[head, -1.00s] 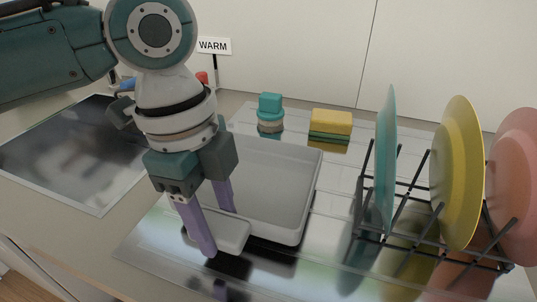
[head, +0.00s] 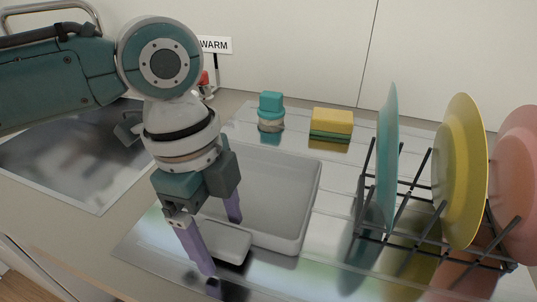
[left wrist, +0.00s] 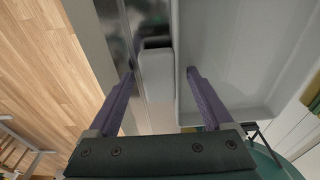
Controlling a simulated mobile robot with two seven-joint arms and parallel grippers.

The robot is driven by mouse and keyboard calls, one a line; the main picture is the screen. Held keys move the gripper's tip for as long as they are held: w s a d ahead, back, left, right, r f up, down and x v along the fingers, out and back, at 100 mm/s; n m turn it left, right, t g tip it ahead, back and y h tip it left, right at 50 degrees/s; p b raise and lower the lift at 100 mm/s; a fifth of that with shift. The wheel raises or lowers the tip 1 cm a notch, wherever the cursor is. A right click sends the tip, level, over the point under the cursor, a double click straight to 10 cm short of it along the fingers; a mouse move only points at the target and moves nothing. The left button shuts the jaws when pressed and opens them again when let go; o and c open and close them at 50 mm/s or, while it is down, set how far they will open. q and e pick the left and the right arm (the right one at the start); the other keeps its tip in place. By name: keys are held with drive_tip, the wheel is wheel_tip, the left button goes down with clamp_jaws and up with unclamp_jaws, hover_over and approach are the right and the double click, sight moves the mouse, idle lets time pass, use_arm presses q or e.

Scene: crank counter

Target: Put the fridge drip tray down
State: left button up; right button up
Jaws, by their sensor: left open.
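The drip tray (head: 310,200) is a shallow grey-white tray with a block-like handle (head: 232,243) at its front left. It lies flat on the shiny counter surface. My left gripper (head: 222,246) is open, with its two purple fingers on either side of the handle. In the left wrist view the handle (left wrist: 157,75) sits between the open fingers (left wrist: 161,74) with gaps on both sides, and the tray (left wrist: 235,110) spreads to the right. My arm and hand hide part of the tray's left side in the head view. My right gripper is not in view.
A dish rack (head: 430,245) with teal, yellow and pink plates stands right of the tray. Behind it are a yellow-green sponge (head: 331,124) and a teal-topped object (head: 270,112). A dark panel (head: 75,155) lies left. A WARM sign (head: 216,45) stands behind my arm.

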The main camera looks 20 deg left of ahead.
use_arm(q)
wheel_tip(320, 180, up, 12)
drive_tip(key=a+p, duration=0.1)
drive_tip(key=p, duration=0.1)
drive_tip(key=s+d+f+n+t+h, duration=0.1)
drive_tip(key=s+d+f+n, duration=0.2)
drive_tip(key=s+d+f+n+t+h, duration=0.1)
drive_tip(key=s+d+f+n, duration=0.2)
drive_tip(key=s, duration=0.1)
drive_tip(key=shift+f+n, duration=0.2)
drive_tip(key=shift+n, duration=0.1)
drive_tip(key=s+a+f+n+t+y, duration=0.1)
drive_tip(key=s+a+f+n+y, duration=0.1)
drive_tip(key=s+a+n, duration=0.6)
drive_tip(key=shift+a+n+t+y, duration=0.3)
drive_tip(key=shift+a+n+y, duration=0.3)
drive_tip(key=shift+a+n, duration=0.3)
drive_tip(key=shift+s+d, duration=0.1)
